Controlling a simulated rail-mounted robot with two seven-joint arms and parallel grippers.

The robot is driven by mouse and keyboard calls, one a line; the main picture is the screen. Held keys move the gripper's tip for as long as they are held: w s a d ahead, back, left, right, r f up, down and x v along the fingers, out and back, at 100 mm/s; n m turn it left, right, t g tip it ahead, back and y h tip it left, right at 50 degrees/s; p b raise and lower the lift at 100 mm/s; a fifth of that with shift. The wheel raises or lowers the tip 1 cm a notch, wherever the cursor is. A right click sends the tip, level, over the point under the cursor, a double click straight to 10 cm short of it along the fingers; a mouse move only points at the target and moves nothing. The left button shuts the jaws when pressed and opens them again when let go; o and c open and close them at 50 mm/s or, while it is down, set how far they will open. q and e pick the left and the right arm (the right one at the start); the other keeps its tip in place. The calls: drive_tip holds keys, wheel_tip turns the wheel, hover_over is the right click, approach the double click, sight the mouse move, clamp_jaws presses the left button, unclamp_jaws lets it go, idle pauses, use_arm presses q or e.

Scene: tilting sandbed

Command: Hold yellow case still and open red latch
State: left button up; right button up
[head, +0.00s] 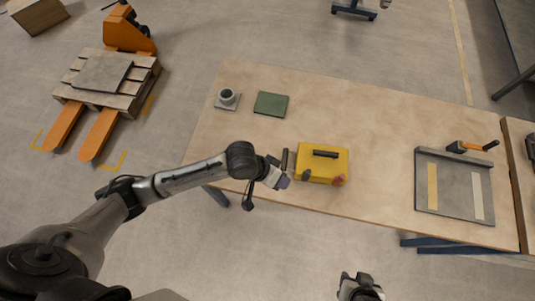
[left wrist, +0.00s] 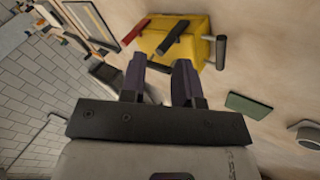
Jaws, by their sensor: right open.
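The yellow case (head: 335,164) lies on the wooden table near its front edge, with a black handle (head: 326,154) on top. The red latch (head: 338,181) is at its front right corner; it also shows in the left wrist view (left wrist: 118,37). My left gripper (head: 286,179) is just left of the case, by a dark side handle (head: 291,160). In the left wrist view its purple fingers (left wrist: 160,67) are apart, with a dark part of the case showing beyond the gap. My right gripper (head: 360,286) is open and empty, off the table's front edge.
A green pad (head: 271,105) and a grey ring on a plate (head: 227,98) lie at the table's left. A grey tray (head: 454,206) with an orange-handled tool (head: 470,147) is at the right. The table between case and tray is clear.

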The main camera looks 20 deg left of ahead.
use_arm(q)
drive_tip(key=w+a+f+n+b, duration=0.2)
drive_tip(key=w+a+f+b, duration=0.15)
drive_tip(key=w+f, duration=0.2)
drive_tip(key=n+b, duration=0.4)
drive_tip(key=b, duration=0.1)
approach(283, 160)
drive_tip(key=b+x, duration=0.1)
drive_tip(key=x, duration=1.1)
drive_tip(key=shift+d+f+b, duration=0.25)
drive_tip(key=shift+f+b, duration=0.1)
drive_tip(key=shift+b, duration=0.05)
use_arm(e)
wheel_tip(283, 160, down, 13)
drive_tip(key=shift+r, duration=0.15)
use_arm(q)
drive_tip(key=shift+c, duration=0.3)
use_arm(e)
drive_tip(key=shift+s, duration=0.1)
use_arm(q)
drive_tip(key=c, duration=0.4)
clamp_jaws()
